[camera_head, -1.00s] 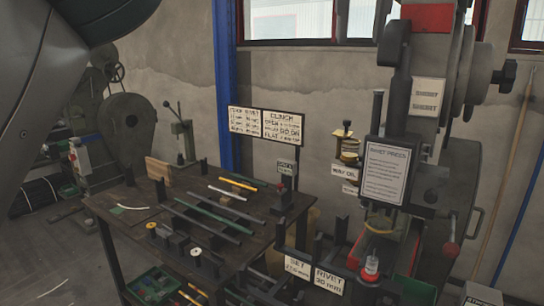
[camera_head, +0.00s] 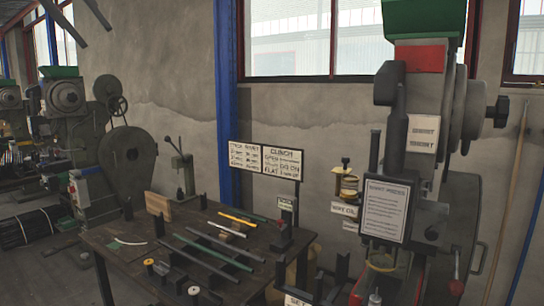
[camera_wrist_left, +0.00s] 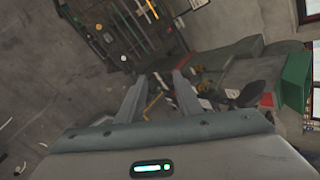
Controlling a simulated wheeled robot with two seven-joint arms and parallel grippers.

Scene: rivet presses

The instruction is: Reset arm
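My left gripper (camera_head: 97,37) shows at the top left of the head view, only its two fingers in the picture, high above the workbench (camera_head: 130,262). In the left wrist view its fingers (camera_wrist_left: 158,77) stand apart with nothing between them. The gripper is open and empty. The rest of my left arm is outside the head view. My right gripper is in neither view.
The bench holds several rods, spools and a wooden block (camera_head: 158,206). The rivet press (camera_head: 455,130), with a printed sign (camera_head: 387,208), stands at the right. A blue post (camera_head: 229,90) rises behind. More machines (camera_head: 127,155) stand left.

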